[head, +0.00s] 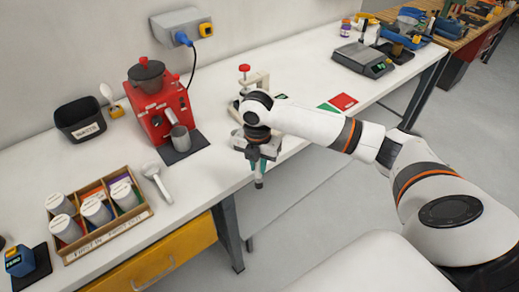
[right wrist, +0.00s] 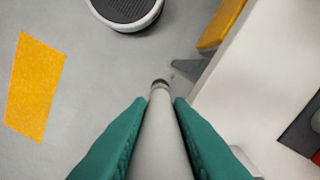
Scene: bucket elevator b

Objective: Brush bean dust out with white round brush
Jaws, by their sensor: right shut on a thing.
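My right gripper (head: 259,168) is shut on a pale, round-handled tool (right wrist: 162,140) that looks like the white round brush. In the head view the tool's dark lower end (head: 259,184) points down, just off the front edge of the white bench. In the right wrist view the handle runs between the green fingers (right wrist: 160,102) to a dark band and small tip; bristles cannot be made out. A red coffee grinder (head: 157,103) with a grey metal cup (head: 180,138) at its front stands left of the gripper. No bean dust can be made out. My left gripper is out of view.
A white scoop-like tool (head: 158,182) lies beside a wooden rack (head: 144,212) of jars. A black bin (head: 80,119) stands behind. A white stand with a red knob (head: 245,76) is behind the gripper. Scales (head: 363,60) sit farther right. The floor below the gripper is clear.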

